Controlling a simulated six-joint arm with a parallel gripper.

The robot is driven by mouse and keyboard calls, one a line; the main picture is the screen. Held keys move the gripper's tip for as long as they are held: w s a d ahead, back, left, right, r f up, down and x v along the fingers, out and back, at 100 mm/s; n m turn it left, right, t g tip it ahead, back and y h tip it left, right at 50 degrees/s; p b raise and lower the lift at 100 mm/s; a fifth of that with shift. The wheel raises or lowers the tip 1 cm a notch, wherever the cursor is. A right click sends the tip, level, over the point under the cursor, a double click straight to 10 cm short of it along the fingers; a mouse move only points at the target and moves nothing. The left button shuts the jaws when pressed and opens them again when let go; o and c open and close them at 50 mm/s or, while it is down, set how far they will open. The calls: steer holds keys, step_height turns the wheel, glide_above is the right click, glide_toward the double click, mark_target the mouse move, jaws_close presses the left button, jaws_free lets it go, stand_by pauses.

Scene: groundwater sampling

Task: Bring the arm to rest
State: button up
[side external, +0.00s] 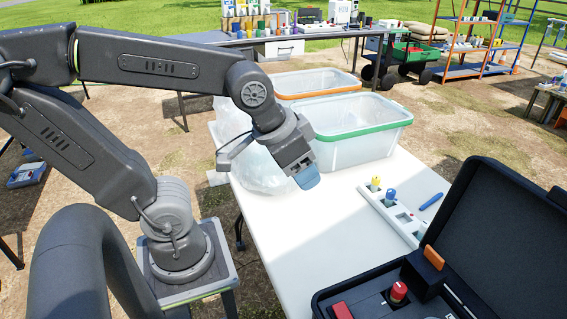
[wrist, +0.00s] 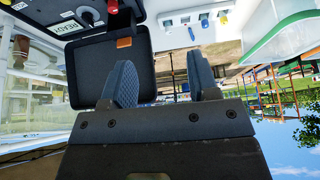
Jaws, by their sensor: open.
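My gripper (side external: 306,178) hangs over the left part of the white table, in front of the green-rimmed bin, with blue pads on its fingers. In the wrist view my gripper (wrist: 165,85) shows its two fingers spread apart with nothing between them. The wrist picture is upside down. My arm is raised and bent, with its base on a stand left of the table.
The white table (side external: 290,240) holds a green-rimmed bin (side external: 345,152), an orange-rimmed bin (side external: 312,80), a clear bag (side external: 262,172), a white rack (side external: 405,216) with yellow and blue-capped items, a blue pen (side external: 431,201) and an open black case (side external: 500,225). The table's middle is clear.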

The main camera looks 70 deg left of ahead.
steer(key=s, duration=0.2)
steer(key=a, duration=0.1)
steer(key=shift+s+r, duration=0.35)
steer(key=shift+s, duration=0.05)
steer(key=shift+c, duration=0.4)
stand_by(0.6)
